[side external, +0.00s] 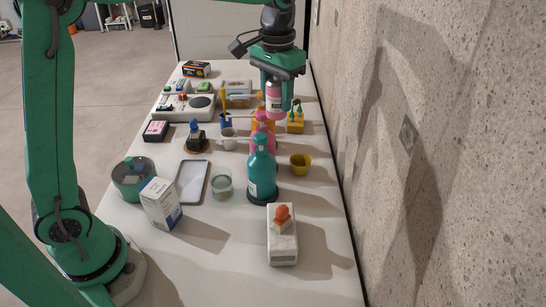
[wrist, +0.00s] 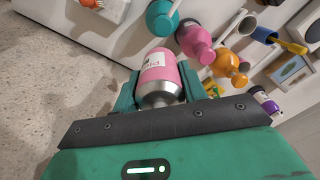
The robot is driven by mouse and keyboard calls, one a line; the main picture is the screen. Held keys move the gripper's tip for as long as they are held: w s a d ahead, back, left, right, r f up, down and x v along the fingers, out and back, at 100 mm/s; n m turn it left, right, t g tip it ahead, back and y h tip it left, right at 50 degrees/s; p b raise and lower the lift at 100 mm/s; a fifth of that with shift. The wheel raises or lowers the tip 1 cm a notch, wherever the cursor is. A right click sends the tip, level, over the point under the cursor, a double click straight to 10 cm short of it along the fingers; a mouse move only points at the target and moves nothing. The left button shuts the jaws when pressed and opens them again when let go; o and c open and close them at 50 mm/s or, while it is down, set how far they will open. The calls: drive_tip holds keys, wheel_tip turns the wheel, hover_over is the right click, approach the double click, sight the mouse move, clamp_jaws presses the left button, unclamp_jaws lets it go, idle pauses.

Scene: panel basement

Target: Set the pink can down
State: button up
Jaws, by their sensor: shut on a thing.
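My gripper (side external: 277,88) is at the far end of the table in the side view, pointing down. It is shut on the pink can (side external: 273,97), which has a silvery end and a pale label. In the wrist view the can (wrist: 158,72) sits between the two green fingers of my gripper (wrist: 155,85). In the side view the can appears above or behind the orange and pink bottles; the gap between its bottom and the table is hidden.
A teal pump bottle (side external: 262,172), a pink bottle (side external: 262,138) and an orange bottle (wrist: 228,62) stand in a row. The front right tabletop (side external: 325,270) is clear.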

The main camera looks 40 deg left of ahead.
wheel_tip(320, 180, up, 4)
drive_tip(key=shift+f, duration=0.1)
drive_tip(key=s+a, duration=0.3)
drive_tip(key=a, duration=2)
drive_tip(key=shift+w+f, duration=0.2)
drive_tip(key=shift+f, duration=13.25)
drive_tip(key=shift+f, duration=0.1)
drive_tip(key=o, duration=1)
